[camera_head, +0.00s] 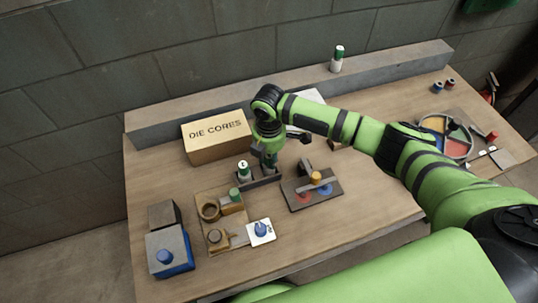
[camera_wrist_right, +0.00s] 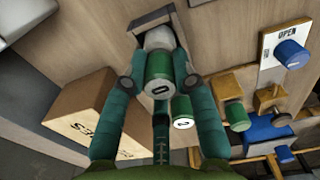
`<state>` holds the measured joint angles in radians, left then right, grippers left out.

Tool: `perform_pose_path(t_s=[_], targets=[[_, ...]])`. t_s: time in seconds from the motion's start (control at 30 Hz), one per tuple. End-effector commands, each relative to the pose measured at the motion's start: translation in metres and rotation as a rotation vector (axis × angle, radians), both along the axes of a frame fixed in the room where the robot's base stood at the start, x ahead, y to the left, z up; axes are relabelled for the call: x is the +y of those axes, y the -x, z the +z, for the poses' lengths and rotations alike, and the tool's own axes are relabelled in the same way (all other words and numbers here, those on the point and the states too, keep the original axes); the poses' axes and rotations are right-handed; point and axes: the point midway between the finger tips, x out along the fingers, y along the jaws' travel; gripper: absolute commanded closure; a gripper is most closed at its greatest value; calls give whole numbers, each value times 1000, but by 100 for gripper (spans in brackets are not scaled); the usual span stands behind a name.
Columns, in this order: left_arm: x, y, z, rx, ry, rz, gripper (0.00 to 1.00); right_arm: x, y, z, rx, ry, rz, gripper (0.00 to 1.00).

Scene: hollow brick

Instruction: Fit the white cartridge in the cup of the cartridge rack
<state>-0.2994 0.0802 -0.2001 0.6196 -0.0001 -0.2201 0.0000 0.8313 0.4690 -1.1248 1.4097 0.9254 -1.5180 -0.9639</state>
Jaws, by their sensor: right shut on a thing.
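My right gripper (camera_head: 269,162) reaches down over the dark cartridge rack (camera_head: 262,182). In the right wrist view its two teal fingers (camera_wrist_right: 158,82) are closed around a white cartridge (camera_wrist_right: 158,65) with a green cap end. The cartridge's white far end lies within the outline of a grey square-edged cup (camera_wrist_right: 138,28); I cannot tell how deep it sits. A second white cartridge with a green top (camera_head: 244,170) stands just left of the gripper; its cap shows in the wrist view (camera_wrist_right: 182,110). In the head view the fingers mostly hide the held cartridge. My left gripper is not in view.
A DIE CORES box (camera_head: 217,139) stands behind to the left. A wooden fixture (camera_head: 207,229) and OPEN card (camera_head: 262,233) lie in front. A dark plate with coloured pegs (camera_head: 312,191) is to the right. Another green-topped cartridge (camera_head: 337,59) stands on the back ledge.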

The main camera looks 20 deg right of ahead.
Motion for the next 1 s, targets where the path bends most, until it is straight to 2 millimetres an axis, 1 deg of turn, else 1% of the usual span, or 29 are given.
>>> perform_pose_path(t_s=[0.33, 0.37, 0.4, 0.43, 0.8, 0.87, 0.97, 1.0], targets=[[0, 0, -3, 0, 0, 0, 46, 0, 0, -7, -1, 0, 0, 100], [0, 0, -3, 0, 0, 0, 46, 0, 0, -7, -1, 0, 0, 68], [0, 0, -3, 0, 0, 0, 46, 0, 0, -6, -1, 0, 0, 52], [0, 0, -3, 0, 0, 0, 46, 0, 0, -6, -1, 0, 0, 44], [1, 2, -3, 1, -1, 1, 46, 0, 0, -4, -1, 0, 0, 44], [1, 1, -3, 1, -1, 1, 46, 0, -1, 1, -2, -1, 0, 44], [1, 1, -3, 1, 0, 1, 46, 0, -1, 15, -5, -2, 2, 44], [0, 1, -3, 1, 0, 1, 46, 0, -1, 24, -6, -1, 2, 44]])
